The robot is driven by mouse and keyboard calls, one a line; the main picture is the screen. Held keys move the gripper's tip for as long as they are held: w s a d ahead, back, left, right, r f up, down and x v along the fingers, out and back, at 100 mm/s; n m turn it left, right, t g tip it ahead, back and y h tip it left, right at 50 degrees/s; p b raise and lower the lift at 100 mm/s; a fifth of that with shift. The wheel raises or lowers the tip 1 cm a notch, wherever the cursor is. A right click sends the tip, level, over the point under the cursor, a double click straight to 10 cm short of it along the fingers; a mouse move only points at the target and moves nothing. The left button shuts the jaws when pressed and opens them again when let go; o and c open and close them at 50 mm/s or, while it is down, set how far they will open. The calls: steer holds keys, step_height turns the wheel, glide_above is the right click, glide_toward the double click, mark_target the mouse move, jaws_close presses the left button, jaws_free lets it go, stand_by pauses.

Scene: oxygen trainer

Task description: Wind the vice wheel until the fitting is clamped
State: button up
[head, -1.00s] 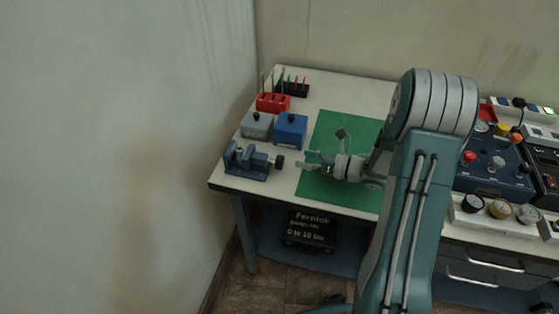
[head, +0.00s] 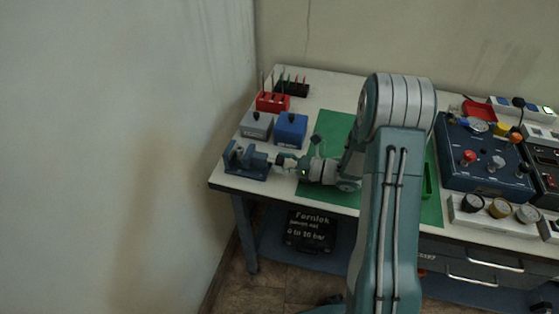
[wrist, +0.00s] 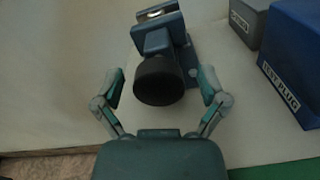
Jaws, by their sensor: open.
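The blue vice (head: 246,162) stands at the left front corner of the bench. Its dark round wheel (wrist: 158,80) faces my gripper, and it also shows in the head view (head: 281,159). A metallic piece (wrist: 158,12) shows at the vice's jaws in the wrist view; I cannot tell whether it is clamped. My gripper (wrist: 160,92) is open, with one finger on each side of the wheel. It also shows in the head view (head: 287,162). Gaps show between the fingers and the wheel in the wrist view, so nothing is gripped.
A blue box (head: 291,130) marked as a test plug and a grey box (head: 257,124) stand behind the vice. A red rack (head: 272,102) is farther back. A green mat (head: 333,128) lies under my arm. The wall is close on the left.

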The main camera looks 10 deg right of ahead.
steer(key=c, duration=1.1)
steer(key=shift+c, duration=0.2)
steer(key=shift+m, duration=0.3)
steer(key=m, duration=0.3)
steer(key=shift+m, duration=0.3)
steer(key=m, duration=0.4)
steer(key=shift+w+m, duration=0.1)
steer(key=shift+m, duration=0.2)
steer(key=m, duration=0.4)
steer(key=shift+d+f+m, duration=0.1)
steer(key=shift+m, duration=0.2)
steer(key=shift+f+m, duration=0.15)
steer(key=shift+m, duration=1.85)
